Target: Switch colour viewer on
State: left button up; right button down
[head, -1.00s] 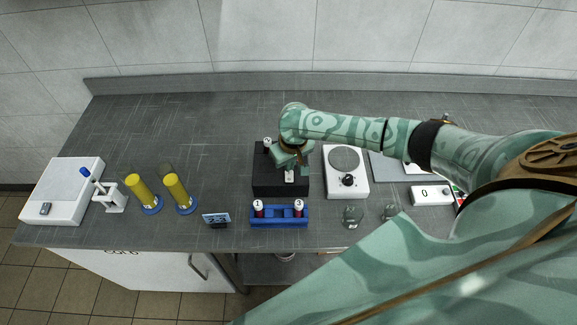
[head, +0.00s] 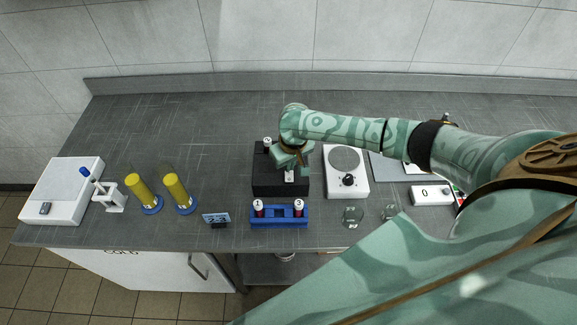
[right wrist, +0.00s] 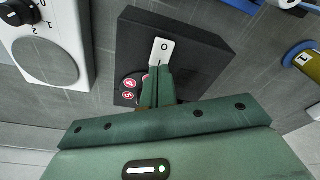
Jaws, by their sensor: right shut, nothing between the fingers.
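The colour viewer is a black box (head: 265,184) in the middle of the bench; it also shows in the right wrist view (right wrist: 195,58). It carries a white switch plate (right wrist: 163,50) marked 0, which also shows at the box's front in the head view (head: 290,176). My right gripper (right wrist: 157,76) is shut and empty, its fingertips at the lower end of the plate. The fingers cover that end, and I cannot tell whether they touch it. My left gripper is out of view.
A blue rack (head: 279,223) with two white-capped vials stands in front of the box. A white stirrer-like device (head: 346,183) with a dial is close on its right. Small glass bottles (head: 352,216), yellow cylinders (head: 176,190) and a white device (head: 62,205) stand around. Bench behind is clear.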

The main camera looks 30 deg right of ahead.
jog(key=shift+f, duration=0.75)
notch_tip(320, 180, up, 7)
jog(key=p, duration=0.8)
jog(key=shift+p, duration=0.4)
dwell(0.4)
